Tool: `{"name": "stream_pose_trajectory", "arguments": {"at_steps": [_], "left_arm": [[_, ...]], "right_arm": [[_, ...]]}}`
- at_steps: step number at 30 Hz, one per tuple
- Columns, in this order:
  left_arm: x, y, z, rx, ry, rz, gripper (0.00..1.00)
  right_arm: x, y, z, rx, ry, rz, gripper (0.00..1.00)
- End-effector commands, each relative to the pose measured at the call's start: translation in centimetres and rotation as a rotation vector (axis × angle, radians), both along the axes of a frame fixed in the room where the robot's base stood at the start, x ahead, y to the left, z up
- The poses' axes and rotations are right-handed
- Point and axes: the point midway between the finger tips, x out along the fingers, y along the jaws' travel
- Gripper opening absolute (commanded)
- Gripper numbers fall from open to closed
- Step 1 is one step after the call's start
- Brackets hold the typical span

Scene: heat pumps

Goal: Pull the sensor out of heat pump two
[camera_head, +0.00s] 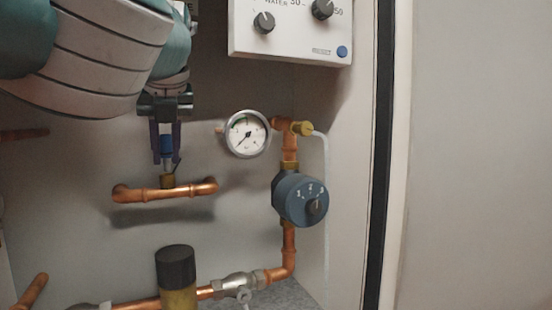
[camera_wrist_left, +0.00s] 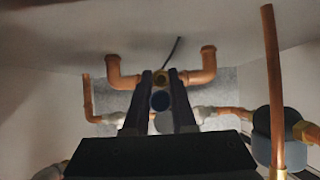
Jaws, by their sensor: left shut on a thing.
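My left gripper (camera_head: 166,153) is above the short copper pipe (camera_head: 150,194) with bent ends, in the left part of the head view. Below the sensor is a brass fitting (camera_head: 168,181) on top of the pipe. A thin dark cable (camera_wrist_left: 175,50) runs off from there. Whether the sensor is still seated in the fitting I cannot tell. My right gripper is not in view.
A pressure gauge (camera_head: 248,134) and a blue-grey pump (camera_head: 301,199) on a vertical copper pipe stand to the right. A white control box (camera_head: 291,45) hangs above. A black-capped valve (camera_head: 176,270) is below. The cabinet's right edge (camera_head: 386,150) bounds the space.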

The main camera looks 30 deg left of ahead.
Motion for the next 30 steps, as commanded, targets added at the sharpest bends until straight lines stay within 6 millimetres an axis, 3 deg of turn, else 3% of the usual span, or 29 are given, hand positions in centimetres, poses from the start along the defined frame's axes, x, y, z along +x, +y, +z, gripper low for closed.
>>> {"name": "stream_pose_trajectory", "arguments": {"at_steps": [3,30], "left_arm": [[-0.7,-1.1,-0.5,0.003,-0.002,-0.001,0.0],[-6.8,-8.5,-0.5,0.003,-0.001,0.001,0.0]], "right_arm": [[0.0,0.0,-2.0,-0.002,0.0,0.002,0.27],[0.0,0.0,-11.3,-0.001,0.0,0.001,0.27]]}}
